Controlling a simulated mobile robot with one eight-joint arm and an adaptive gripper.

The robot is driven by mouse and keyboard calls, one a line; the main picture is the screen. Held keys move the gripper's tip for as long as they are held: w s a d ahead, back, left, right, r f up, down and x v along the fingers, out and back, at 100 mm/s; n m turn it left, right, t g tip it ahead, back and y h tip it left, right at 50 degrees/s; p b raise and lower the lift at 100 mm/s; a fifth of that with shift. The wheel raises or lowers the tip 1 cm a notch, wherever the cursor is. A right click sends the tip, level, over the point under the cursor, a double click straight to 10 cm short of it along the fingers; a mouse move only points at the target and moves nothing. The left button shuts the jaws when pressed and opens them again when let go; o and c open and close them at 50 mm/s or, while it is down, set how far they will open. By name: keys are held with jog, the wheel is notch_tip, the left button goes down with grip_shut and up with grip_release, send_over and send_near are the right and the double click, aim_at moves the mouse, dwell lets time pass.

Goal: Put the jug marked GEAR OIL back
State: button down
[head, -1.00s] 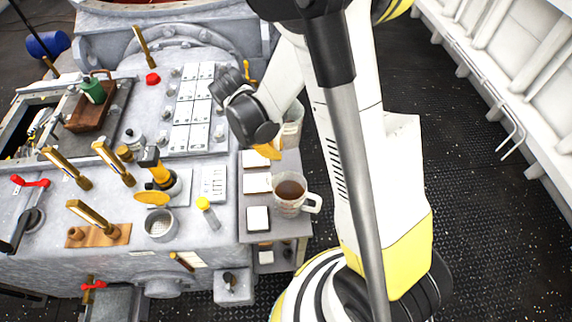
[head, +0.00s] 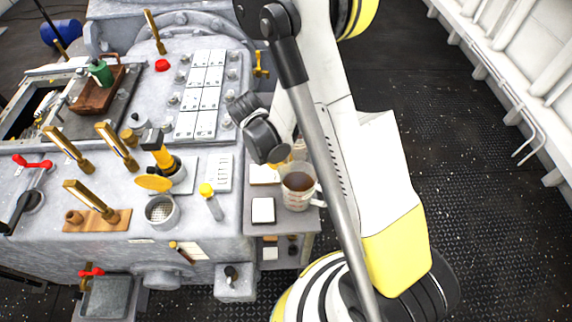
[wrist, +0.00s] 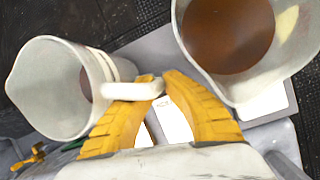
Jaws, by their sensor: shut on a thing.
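My gripper (wrist: 160,92) has its yellow fingers shut on the handle of a whitish jug (wrist: 62,85). That second jug (head: 298,188), clear with brown liquid, stands on the side shelf (head: 284,222). It also shows in the wrist view (wrist: 240,80), right of my fingers and apart from the held jug. I cannot read a GEAR OIL marking on either jug.
White square pads (head: 263,210) lie on the shelf by the filled jug. To the left, the grey machine top holds brass levers (head: 117,147), a yellow-and-black tool (head: 160,155), a round cup (head: 161,210) and a yellow-capped bottle (head: 211,201). Dark deck (head: 420,130) is open at right.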

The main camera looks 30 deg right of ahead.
jog(key=c, duration=1.9)
grip_release()
jog(key=shift+f, duration=0.15)
jog(key=o, duration=0.3)
jog(key=p+v, duration=0.5)
jog(key=v, duration=0.7)
jog(key=s+r+m+t+y, duration=0.2)
jog(key=s+r+m+t, duration=0.2)
jog(key=r, duration=0.6)
jog(key=s+r+m+t+y, duration=0.2)
jog(key=s+r+m+t, duration=0.2)
jog(key=r, duration=0.6)
jog(key=shift+s+r+m, duration=0.25)
jog(key=shift+s+m, duration=1.1)
jog(key=shift+m, duration=0.05)
